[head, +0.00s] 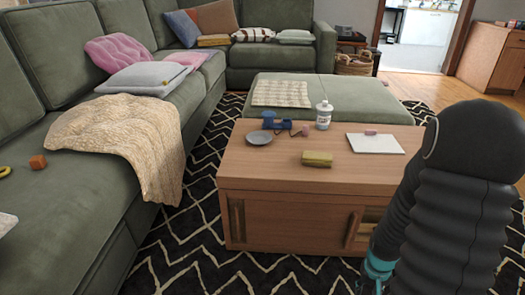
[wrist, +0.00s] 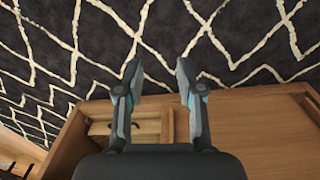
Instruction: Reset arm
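My gripper (wrist: 159,75) shows in the wrist view with its two fingers apart and nothing between them. It is over the black and white zigzag rug, beside the wooden coffee table (wrist: 250,120). In the head view my dark arm fills the right side and covers the table's right end. Only a teal part near my gripper shows at the bottom there, and the fingertips are out of view.
On the coffee table (head: 235,165) are a grey plate (head: 259,138), a white bottle (head: 323,115), a yellow block (head: 317,159) and a white board (head: 375,144). A green sectional (head: 60,80) stands left, an ottoman (head: 365,92) behind. The rug (head: 190,250) is clear in front.

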